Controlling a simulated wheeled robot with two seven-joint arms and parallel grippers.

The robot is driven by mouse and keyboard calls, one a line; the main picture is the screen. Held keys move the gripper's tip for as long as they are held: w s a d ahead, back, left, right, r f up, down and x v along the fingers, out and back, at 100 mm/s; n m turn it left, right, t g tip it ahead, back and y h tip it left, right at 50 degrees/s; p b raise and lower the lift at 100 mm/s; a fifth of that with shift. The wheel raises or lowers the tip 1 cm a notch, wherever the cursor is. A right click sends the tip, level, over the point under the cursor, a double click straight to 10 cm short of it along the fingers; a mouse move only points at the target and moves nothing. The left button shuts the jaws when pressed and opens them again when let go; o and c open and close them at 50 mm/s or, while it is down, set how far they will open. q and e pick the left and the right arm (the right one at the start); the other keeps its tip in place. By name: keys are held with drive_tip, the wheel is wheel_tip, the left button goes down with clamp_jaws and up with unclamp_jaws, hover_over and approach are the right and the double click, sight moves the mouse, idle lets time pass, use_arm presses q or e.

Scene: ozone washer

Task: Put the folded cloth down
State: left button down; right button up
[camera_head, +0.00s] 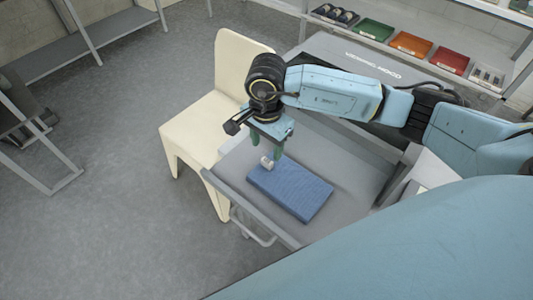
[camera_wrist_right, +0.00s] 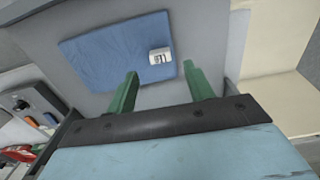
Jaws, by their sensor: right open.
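The folded blue cloth (camera_head: 291,191) lies flat on the bottom of a grey open drawer or tray (camera_head: 350,172) in the head view. It also shows in the right wrist view (camera_wrist_right: 105,50). A small white tag-like piece (camera_wrist_right: 159,56) sits at one edge of the cloth. My right gripper (camera_head: 264,155) has green fingers pointing down just above that edge. In the right wrist view its two fingers (camera_wrist_right: 160,82) are apart with nothing between them, and the cloth lies beyond the tips. My left gripper is not in view.
A cream chair (camera_head: 195,125) stands close against the left side of the tray. A shelf at the back right holds a green bin (camera_head: 374,30), an orange bin (camera_head: 411,44) and a red bin (camera_head: 449,60). The grey floor (camera_head: 90,225) at left is mostly clear.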

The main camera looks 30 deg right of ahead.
wheel_tip(320, 180, up, 7)
drive_tip(key=shift+f, duration=0.2)
